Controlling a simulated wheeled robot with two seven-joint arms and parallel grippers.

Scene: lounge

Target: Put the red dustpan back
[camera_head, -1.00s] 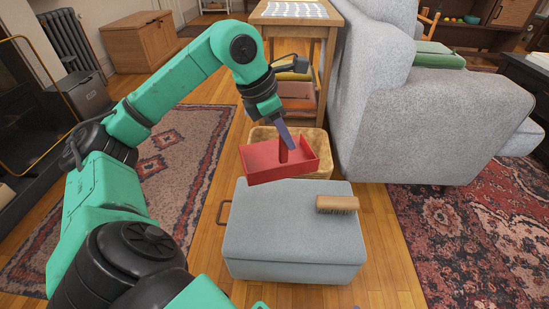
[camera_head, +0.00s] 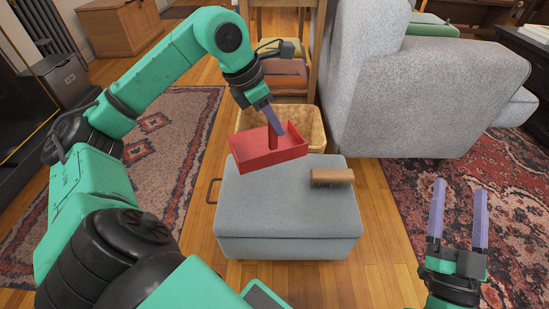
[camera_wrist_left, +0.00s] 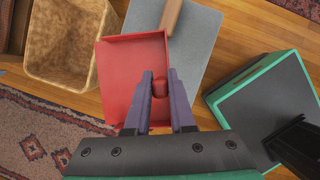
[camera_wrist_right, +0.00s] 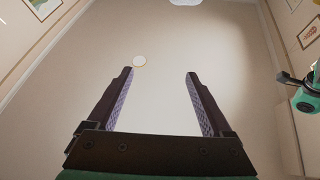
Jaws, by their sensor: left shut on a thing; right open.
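The red dustpan (camera_head: 262,153) is held by my left gripper (camera_head: 277,131) above the back left part of the grey ottoman (camera_head: 285,215). In the left wrist view the dustpan (camera_wrist_left: 120,75) lies below the fingers (camera_wrist_left: 160,85), which are shut on its handle. A wooden brush (camera_head: 331,178) lies on the ottoman's top at the right; it also shows in the left wrist view (camera_wrist_left: 171,16). My right gripper (camera_head: 458,215) is open and empty over the patterned rug at the right.
A wicker basket (camera_head: 311,128) stands on the floor behind the ottoman, partly hidden by the dustpan. A grey sofa (camera_head: 430,100) is at the right of it. A wooden shelf with folded cloths (camera_head: 285,75) stands behind. Bare wood floor (camera_head: 196,220) lies left of the ottoman.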

